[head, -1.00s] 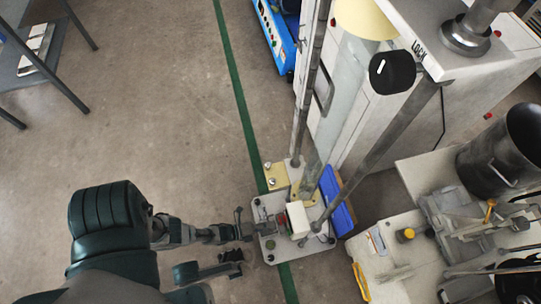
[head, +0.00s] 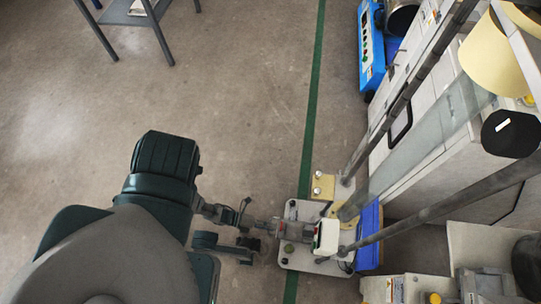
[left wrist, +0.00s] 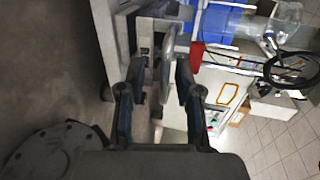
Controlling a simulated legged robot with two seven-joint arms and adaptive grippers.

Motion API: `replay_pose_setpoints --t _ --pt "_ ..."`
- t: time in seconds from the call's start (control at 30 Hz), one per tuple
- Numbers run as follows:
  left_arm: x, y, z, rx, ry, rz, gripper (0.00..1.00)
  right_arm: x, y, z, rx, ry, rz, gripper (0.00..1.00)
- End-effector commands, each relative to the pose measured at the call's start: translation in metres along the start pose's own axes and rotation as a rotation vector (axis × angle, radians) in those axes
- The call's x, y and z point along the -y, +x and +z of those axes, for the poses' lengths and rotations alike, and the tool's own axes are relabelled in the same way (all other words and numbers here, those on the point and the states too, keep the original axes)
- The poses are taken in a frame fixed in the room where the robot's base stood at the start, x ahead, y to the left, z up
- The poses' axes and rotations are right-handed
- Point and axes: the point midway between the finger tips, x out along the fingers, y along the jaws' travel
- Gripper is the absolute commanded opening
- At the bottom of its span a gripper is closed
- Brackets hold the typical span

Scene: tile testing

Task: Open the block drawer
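The test apparatus stands on a light grey base plate (head: 298,210) with a small white block (head: 327,237) on it. A short grey metal piece (head: 271,228) sticks out from the block's left side. I cannot clearly make out a separate drawer. My left gripper (head: 247,227) is just left of this piece, its two fingers apart. In the left wrist view the fingers (left wrist: 160,97) are spread, with grey metal parts of the apparatus (left wrist: 166,55) beyond and between them. I cannot tell whether they touch. My right gripper is not in view.
Slanting metal rods (head: 425,210) and a clear tube (head: 420,150) rise above the plate. A blue box (head: 369,235) sits at its right. A white machine (head: 440,190) and a blue device (head: 371,48) stand further right. The floor at left is clear up to a metal table (head: 135,15).

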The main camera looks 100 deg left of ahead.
Motion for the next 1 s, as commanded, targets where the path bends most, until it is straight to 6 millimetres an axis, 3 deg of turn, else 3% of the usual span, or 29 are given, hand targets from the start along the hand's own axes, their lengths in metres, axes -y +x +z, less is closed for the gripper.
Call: replay_pose_setpoints --t 0.33,0.7,1.0 --pt "0.001 -0.009 0.001 0.001 0.001 -0.004 0.34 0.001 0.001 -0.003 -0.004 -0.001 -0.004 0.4" --pt "0.0 -0.086 0.001 0.001 0.0 -0.001 0.34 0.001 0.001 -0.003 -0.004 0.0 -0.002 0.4" --pt "-0.001 -0.118 0.0 0.0 -0.001 -0.003 0.34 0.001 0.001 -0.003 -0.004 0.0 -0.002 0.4"
